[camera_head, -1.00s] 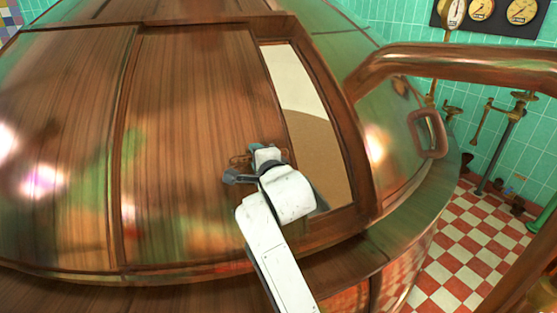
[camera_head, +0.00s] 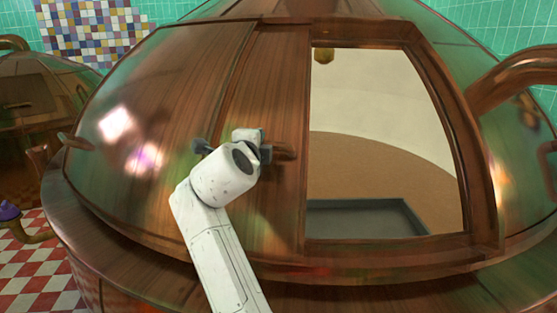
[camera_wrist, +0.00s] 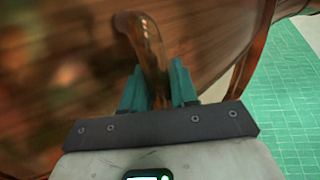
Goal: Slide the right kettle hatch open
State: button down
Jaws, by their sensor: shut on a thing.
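The large copper kettle (camera_head: 150,190) fills the head view. Its hatch panel (camera_head: 275,105) sits to the left of a wide rectangular opening (camera_head: 385,150), through which I see a pale inner wall and a brown surface inside. My gripper (camera_head: 235,150) is at the hatch handle (camera_head: 285,152), near the panel's right side. In the wrist view, the gripper's teal fingers (camera_wrist: 158,88) are shut on the curved copper handle (camera_wrist: 150,45), one on each side. My wrist hides part of the handle in the head view.
A thick copper pipe (camera_head: 510,75) bends off the right side of the kettle. Another kettle (camera_head: 45,90) stands at the far left. Red and white checkered floor (camera_head: 35,265) shows at the lower left.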

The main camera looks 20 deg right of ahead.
jog(key=shift+w+a+f, duration=0.1)
jog(key=shift+a+f, duration=0.15)
jog(key=shift+a, duration=0.8)
jog(key=c, duration=1.2)
grip_release()
jog(key=shift+a, duration=0.2)
jog(key=shift+o, duration=0.5)
jog(key=shift+a, duration=0.25)
jog(key=shift+o, duration=0.4)
jog(key=shift+r, duration=0.1)
jog(key=shift+d+r, duration=0.15)
jog(key=shift+d, duration=0.15)
jog(key=v, duration=1.1)
